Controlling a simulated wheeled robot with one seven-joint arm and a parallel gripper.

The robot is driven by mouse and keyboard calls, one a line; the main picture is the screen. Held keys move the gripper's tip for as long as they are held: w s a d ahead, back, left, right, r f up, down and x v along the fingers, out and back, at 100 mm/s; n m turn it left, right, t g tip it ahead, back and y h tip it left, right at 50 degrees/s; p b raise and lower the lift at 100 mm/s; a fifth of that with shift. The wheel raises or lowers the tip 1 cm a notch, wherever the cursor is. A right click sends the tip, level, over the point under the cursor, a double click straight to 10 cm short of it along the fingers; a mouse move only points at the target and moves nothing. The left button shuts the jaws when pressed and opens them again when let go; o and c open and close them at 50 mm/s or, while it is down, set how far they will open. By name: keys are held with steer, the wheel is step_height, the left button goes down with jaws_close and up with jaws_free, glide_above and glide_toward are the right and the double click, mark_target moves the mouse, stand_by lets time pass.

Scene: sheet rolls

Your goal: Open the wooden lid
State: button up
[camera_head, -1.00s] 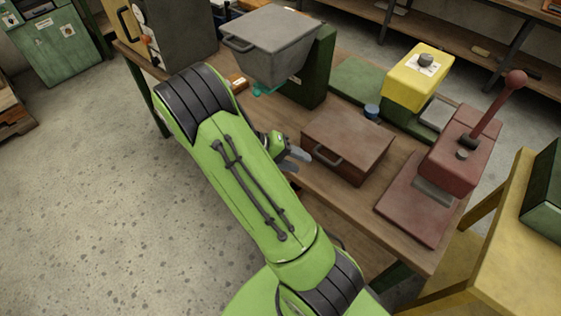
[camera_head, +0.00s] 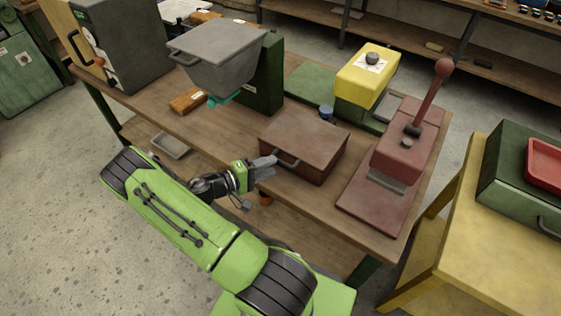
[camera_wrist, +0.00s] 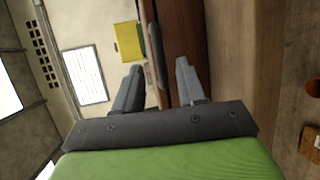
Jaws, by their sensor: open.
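A reddish-brown wooden box with a flat lid (camera_head: 305,138) sits on the workbench in the head view, and the lid looks shut. A grey bar handle (camera_head: 288,160) is on its front side. My gripper (camera_head: 264,168) is open at the front left of the box, with its fingers close to the handle. In the wrist view the box (camera_wrist: 186,35) and the handle (camera_wrist: 154,62) appear turned on their side. The handle lies between my two spread fingers (camera_wrist: 160,66) in that view. I cannot tell whether the fingers touch it.
A red lever press (camera_head: 395,165) stands right of the box. A yellow-topped device (camera_head: 367,72) is behind it. A grey hopper (camera_head: 217,52) on a green stand is behind left. A wooden block (camera_head: 188,100) lies left on the workbench (camera_head: 225,125). A yellow table (camera_head: 490,255) stands right.

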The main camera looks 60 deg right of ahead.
mark_target(281, 162)
steer(key=x, duration=0.5)
steer(key=shift+s+d, duration=0.1)
steer(key=shift+d, duration=0.05)
steer(key=shift+c, duration=0.3)
steer(key=shift+f, duration=0.15)
jaws_close()
